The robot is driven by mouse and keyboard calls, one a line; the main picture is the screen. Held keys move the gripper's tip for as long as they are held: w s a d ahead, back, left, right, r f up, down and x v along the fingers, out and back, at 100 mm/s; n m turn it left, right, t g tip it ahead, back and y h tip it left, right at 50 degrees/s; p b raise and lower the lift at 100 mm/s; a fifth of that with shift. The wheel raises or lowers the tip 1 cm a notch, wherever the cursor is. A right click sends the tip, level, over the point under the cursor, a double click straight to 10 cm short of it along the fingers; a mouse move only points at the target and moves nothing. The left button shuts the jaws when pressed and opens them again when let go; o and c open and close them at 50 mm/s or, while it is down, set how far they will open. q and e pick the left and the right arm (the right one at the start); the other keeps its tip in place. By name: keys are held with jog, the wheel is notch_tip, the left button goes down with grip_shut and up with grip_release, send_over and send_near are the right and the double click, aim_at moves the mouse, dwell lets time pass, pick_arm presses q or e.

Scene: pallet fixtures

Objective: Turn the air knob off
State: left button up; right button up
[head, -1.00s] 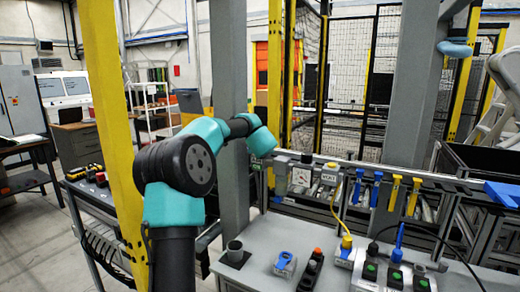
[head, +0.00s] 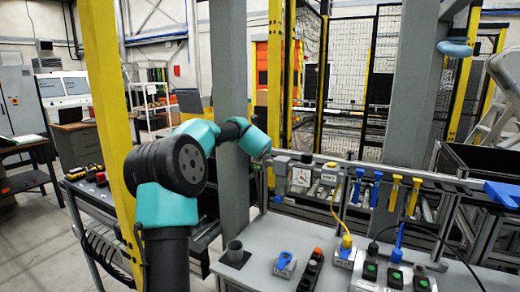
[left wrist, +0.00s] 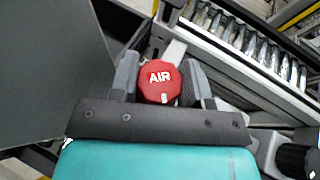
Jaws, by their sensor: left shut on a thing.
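The air knob (left wrist: 159,82) is red and round, with white "AIR" lettering and a white mark on its lower edge in the left wrist view. My left gripper (left wrist: 161,80) has one dark finger on each side of it and is shut on the knob. In the head view, my left arm reaches to the rail beside the grey post, and its teal wrist hides the knob and the fingers. My right gripper is not in view.
A grey post (head: 231,100) stands close to my left wrist. The grey bench (head: 250,268) holds a cup, switch boxes and cables. A roller track (left wrist: 240,40) runs beyond the knob.

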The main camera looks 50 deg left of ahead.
pick_arm(q)
jog(key=o, duration=0.9)
jog(key=shift+o, duration=0.2)
jog(key=shift+d+r, duration=0.1)
jog(key=v, duration=1.7)
jog(key=shift+s, duration=0.1)
